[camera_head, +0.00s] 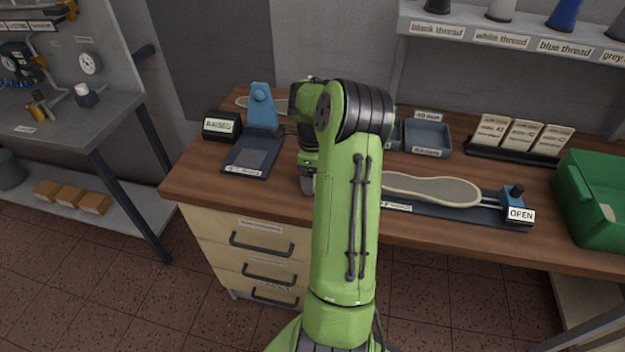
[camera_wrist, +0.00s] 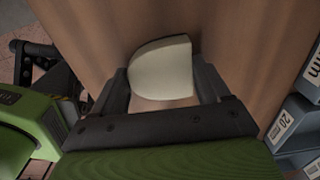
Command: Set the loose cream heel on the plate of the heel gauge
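The cream heel (camera_wrist: 162,68) shows in the wrist view between the two dark fingers of my gripper (camera_wrist: 163,85). Both fingers lie against its sides, and it appears gripped. Wood is behind it; its height above the bench is unclear. In the head view my gripper (camera_head: 307,182) points down at the bench, largely behind my arm, and the heel is hidden. The heel gauge, with a blue upright (camera_head: 262,107) and a dark base with a grey plate (camera_head: 252,158), stands just left of my gripper. The plate looks empty. A sign (camera_head: 221,126) beside it appears to read RAISED.
Right of my arm, a shoe-shaped piece (camera_head: 430,188) lies on a long dark fixture with an OPEN sign (camera_head: 520,214). Small grey trays (camera_head: 428,137), cards (camera_head: 522,133) and a green bin (camera_head: 592,205) stand further right. Bare wood (camera_head: 205,172) lies left of the gauge.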

